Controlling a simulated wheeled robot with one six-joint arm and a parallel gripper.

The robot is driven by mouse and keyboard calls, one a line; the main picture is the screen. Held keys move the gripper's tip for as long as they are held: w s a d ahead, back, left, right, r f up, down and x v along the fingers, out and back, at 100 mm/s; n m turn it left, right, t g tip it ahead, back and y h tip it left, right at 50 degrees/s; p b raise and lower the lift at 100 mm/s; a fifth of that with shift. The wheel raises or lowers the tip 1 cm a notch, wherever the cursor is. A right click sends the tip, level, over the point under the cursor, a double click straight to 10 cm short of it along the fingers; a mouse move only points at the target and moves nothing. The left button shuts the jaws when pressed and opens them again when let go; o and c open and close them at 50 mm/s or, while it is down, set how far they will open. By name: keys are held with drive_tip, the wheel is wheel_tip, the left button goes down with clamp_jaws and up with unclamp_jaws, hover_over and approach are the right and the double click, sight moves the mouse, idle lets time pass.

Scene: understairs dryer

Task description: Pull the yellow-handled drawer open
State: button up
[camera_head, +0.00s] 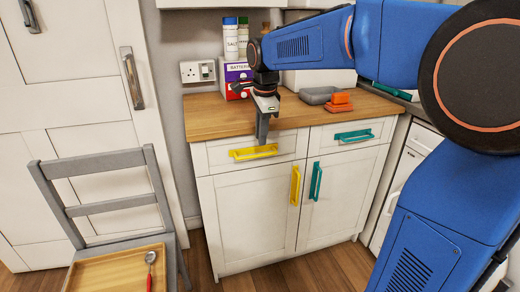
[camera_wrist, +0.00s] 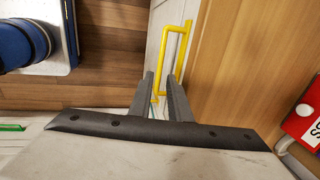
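The yellow drawer handle (camera_head: 254,152) is a horizontal bar on the front of the left drawer (camera_head: 222,154), just under the worktop. The drawer looks shut. My gripper (camera_head: 263,138) points down at the handle from above, near its right half. In the wrist view the yellow handle (camera_wrist: 183,55) stretches upward beyond my gripper (camera_wrist: 161,80). The two fingers are apart, with a gap between them. Part of the handle's near end shows in the gap, and the right finger overlaps its bar. I cannot tell whether the fingers touch it.
A yellow vertical handle (camera_head: 295,186) and a teal one (camera_head: 315,181) are on the doors below. A teal drawer handle (camera_head: 354,136) is to the right. A grey chair (camera_head: 105,208) with a tray (camera_head: 105,275) and spoon stands left. Floor before the cabinet is clear.

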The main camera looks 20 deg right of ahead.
drive_tip(key=shift+w+f, duration=0.2)
drive_tip(key=shift+f, duration=0.85)
drive_tip(key=shift+w+f, duration=0.2)
drive_tip(key=shift+f, duration=0.8)
drive_tip(key=shift+w+f, duration=0.2)
drive_tip(key=shift+f, duration=0.85)
drive_tip(key=shift+c, duration=0.7)
clamp_jaws()
